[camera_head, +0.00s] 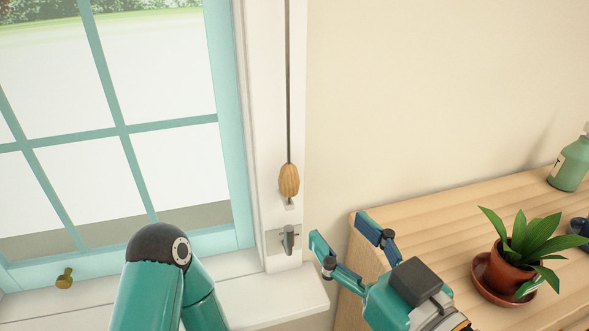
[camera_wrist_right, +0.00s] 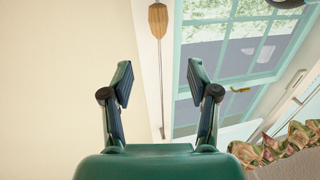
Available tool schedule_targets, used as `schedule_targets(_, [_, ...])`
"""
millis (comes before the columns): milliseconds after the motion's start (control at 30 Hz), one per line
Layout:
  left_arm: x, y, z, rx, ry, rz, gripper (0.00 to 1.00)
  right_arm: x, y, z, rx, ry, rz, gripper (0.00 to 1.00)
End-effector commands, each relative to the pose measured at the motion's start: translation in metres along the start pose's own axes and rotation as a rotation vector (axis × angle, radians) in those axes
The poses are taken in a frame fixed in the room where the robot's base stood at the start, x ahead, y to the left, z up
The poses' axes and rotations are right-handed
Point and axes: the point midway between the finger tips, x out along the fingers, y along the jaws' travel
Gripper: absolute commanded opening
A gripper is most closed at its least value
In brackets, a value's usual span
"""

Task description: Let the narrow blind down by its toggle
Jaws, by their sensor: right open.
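The wooden toggle (camera_head: 289,180) hangs upright on a thin cord (camera_head: 288,90) along the white window trim. In the right wrist view the toggle (camera_wrist_right: 158,18) shows beyond the fingers, with the cord (camera_wrist_right: 161,105) running between them in the picture. A grey cleat (camera_head: 289,238) sits on the trim just below the toggle. My right gripper (camera_head: 339,227) is open and empty, below and to the right of the toggle, apart from it. Gathered floral fabric (camera_wrist_right: 285,145), which looks like the blind, shows at the wrist view's lower right. My left gripper is not in view.
The turquoise window (camera_head: 123,129) with a brass latch (camera_head: 65,278) is at the left, above a white sill (camera_head: 270,298). A wooden cabinet top (camera_head: 440,215) at the right holds a potted plant (camera_head: 515,262) and a green bottle (camera_head: 570,165). Bare wall lies above it.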

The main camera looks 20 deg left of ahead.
Motion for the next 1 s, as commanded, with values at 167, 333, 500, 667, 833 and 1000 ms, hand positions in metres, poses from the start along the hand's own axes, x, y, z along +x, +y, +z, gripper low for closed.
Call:
schedule_targets(167, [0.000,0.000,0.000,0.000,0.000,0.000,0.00,0.029,0.001,0.002,0.001,-0.004,0.005,0.60])
schedule_targets(333, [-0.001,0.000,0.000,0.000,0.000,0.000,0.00,0.066,0.002,0.002,0.000,-0.004,0.007,0.60])
schedule_targets(500, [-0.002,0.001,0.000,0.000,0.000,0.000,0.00,0.102,0.003,0.002,0.000,-0.004,0.008,0.60])
schedule_targets(667, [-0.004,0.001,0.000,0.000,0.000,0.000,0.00,0.130,0.004,0.001,0.001,-0.002,0.010,0.60])
schedule_targets(833, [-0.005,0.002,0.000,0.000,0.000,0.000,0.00,0.147,0.004,0.001,0.001,-0.001,0.010,0.60])
schedule_targets(1000, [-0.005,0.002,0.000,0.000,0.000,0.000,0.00,0.153,0.005,0.001,0.001,-0.001,0.011,0.60])
